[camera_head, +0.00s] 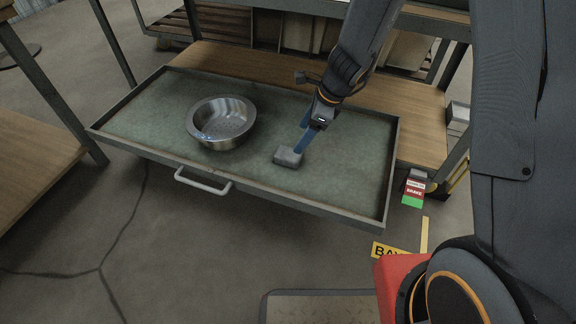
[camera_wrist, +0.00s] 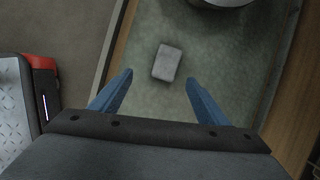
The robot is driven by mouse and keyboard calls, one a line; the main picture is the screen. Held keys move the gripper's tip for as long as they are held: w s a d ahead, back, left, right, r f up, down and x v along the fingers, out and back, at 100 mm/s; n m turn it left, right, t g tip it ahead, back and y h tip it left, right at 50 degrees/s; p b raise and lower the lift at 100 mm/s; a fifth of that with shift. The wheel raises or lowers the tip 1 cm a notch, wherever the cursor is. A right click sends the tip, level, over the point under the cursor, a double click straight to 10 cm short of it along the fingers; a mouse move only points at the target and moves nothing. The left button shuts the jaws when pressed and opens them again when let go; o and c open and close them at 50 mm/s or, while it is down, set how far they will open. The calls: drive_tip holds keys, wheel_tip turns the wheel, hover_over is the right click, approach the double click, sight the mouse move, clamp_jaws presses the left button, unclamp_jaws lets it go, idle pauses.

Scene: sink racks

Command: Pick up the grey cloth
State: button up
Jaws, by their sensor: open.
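The grey cloth (camera_head: 288,158) looks like a small grey block lying on the green-grey surface of the pulled-out drawer tray (camera_head: 160,143). It also shows in the wrist view (camera_wrist: 167,62), near the upper middle. My gripper (camera_head: 303,141) has blue fingers and is at the cloth in the head view, where the fingers overlap its upper edge. In the wrist view my gripper (camera_wrist: 158,80) is open, with one finger to each side and the cloth ahead, between their lines. Nothing shows held. I cannot tell whether the fingers touch the cloth.
A round metal bowl (camera_head: 221,123) stands on the tray left of the cloth; its edge shows in the wrist view (camera_wrist: 222,2). The tray has a raised rim and a front handle (camera_head: 203,181). A wooden shelf (camera_head: 424,130) lies behind. The tray right of the cloth is clear.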

drive_tip(key=m+b, duration=0.2)
drive_tip(key=b, duration=0.1)
approach(290, 153)
drive_tip(key=x, duration=0.2)
drive_tip(key=shift+w+a+f, duration=0.1)
drive_tip(key=shift+w+f, duration=0.05)
drive_tip(key=shift+f, duration=0.15)
drive_tip(key=b+x, duration=0.5)
drive_tip(key=x, duration=0.2)
drive_tip(key=shift+a+f, duration=0.1)
drive_tip(key=shift+f, duration=0.15)
drive_tip(key=c, duration=1.1)
